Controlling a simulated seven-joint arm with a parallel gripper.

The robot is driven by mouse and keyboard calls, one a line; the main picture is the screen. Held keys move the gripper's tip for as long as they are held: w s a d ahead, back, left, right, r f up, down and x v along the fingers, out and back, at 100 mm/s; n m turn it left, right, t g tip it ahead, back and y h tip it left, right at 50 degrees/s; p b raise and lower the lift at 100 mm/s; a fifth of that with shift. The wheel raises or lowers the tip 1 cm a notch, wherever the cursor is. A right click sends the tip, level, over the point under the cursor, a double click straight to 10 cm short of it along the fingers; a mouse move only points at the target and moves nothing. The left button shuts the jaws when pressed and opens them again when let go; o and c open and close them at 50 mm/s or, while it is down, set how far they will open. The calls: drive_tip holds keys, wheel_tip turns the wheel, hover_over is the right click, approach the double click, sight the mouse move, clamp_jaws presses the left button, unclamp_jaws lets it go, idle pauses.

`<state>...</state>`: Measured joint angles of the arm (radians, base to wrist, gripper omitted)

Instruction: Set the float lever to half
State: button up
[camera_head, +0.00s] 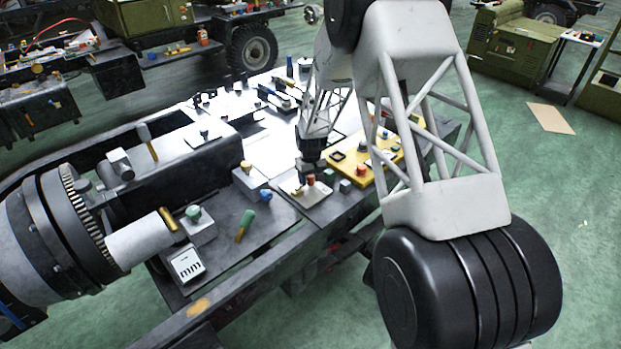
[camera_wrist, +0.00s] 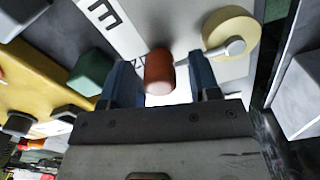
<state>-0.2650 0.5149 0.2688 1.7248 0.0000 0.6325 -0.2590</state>
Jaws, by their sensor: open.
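A red-brown rounded knob (camera_wrist: 159,72) stands between the two blue fingers of my gripper (camera_wrist: 162,85) in the wrist view. The fingers are apart, with a visible gap on both sides of the knob. It rises from a light plate (camera_wrist: 185,20) with dark lettering, only partly readable. In the head view the red knob (camera_head: 311,180) and its light plate (camera_head: 312,197) sit at the near edge of the bench, just under my gripper (camera_head: 311,167). No readable label confirms that this knob is the float lever, and its setting cannot be told.
Beside the knob is a cream round dial with a metal pointer (camera_wrist: 230,32). A green block (camera_wrist: 92,72) stands on the other side, near a yellow panel (camera_wrist: 30,85). The yellow panel (camera_head: 352,178) carries several knobs. A green-handled lever (camera_head: 245,222) stands left on the dark plate.

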sight(311, 176)
drive_tip(key=shift+r, duration=3.95)
drive_tip(key=shift+s+d+r, duration=0.15)
drive_tip(key=shift+r, duration=0.1)
drive_tip(key=s+d+r+m, duration=0.1)
drive_tip(key=s+d+r, duration=0.4)
drive_tip(key=s+r, duration=0.3)
drive_tip(key=s+d+r+m+t, duration=0.1)
drive_tip(key=s+d+r, duration=0.4)
drive_tip(key=s+r, duration=0.25)
drive_tip(key=s+d+r+m, duration=0.1)
drive_tip(key=s+d+r, duration=0.3)
drive_tip(key=s+r, duration=0.4)
drive_tip(key=s+d+r+m, duration=0.1)
drive_tip(key=s+d, duration=0.1)
drive_tip(key=s, duration=0.7)
drive_tip(key=s+d+r+m+t, duration=0.1)
drive_tip(key=s+d+r, duration=0.1)
drive_tip(key=s, duration=0.8)
drive_tip(key=s+d+r+m, duration=0.1)
drive_tip(key=s+d, duration=0.3)
drive_tip(key=s, duration=0.5)
drive_tip(key=shift+s+d+r+t, duration=0.15)
drive_tip(key=shift+s+r+t, duration=0.15)
drive_tip(key=shift+r, duration=0.15)
